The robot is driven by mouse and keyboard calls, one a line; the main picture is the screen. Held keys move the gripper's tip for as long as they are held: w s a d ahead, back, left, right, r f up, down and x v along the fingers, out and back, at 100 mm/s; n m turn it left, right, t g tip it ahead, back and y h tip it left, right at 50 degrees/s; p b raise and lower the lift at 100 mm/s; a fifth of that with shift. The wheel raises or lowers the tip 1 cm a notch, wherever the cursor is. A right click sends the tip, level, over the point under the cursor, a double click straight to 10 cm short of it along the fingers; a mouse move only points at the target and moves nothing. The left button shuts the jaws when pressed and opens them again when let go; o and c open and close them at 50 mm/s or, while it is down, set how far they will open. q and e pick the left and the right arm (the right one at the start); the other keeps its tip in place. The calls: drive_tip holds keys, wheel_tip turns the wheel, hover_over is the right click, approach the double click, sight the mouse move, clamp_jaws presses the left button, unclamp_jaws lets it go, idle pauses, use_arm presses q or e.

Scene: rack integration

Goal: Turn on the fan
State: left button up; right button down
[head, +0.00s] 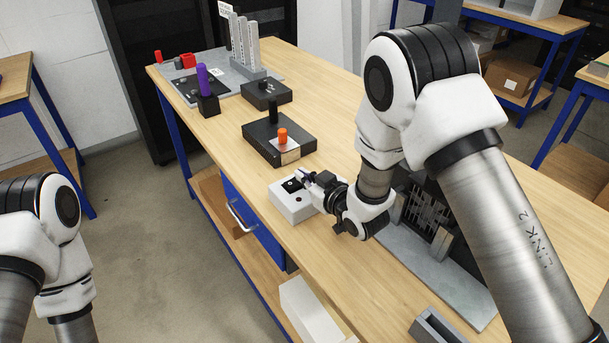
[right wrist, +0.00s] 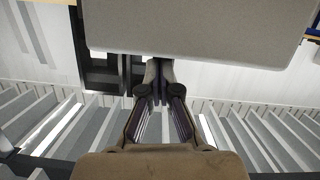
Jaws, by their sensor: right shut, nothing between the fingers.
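A white box (head: 291,205) with a black switch plate (head: 291,185) on top stands on the workbench, near its front edge. My right gripper (head: 306,176) is shut and empty, with its fingertips at the top of this box beside the switch plate. I cannot tell whether they touch it. In the right wrist view the closed fingers (right wrist: 161,75) point at a pale grey surface, with black square frames to their left. A dark grilled unit (head: 428,213), possibly the fan, stands behind my right arm and is partly hidden. My left gripper is out of view.
Further up the workbench (head: 225,137) are a black box with an orange knob (head: 282,136), a smaller black box (head: 266,93), a purple handle (head: 204,80) and a grey board with upright racks (head: 246,47). A grey tray (head: 440,326) lies at the near end.

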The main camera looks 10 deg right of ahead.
drive_tip(key=shift+f, duration=0.1)
drive_tip(key=shift+d+f+m+b, duration=0.15)
drive_tip(key=shift+f+m+b, duration=0.15)
drive_tip(key=shift+f, duration=0.05)
drive_tip(key=shift+r, duration=0.1)
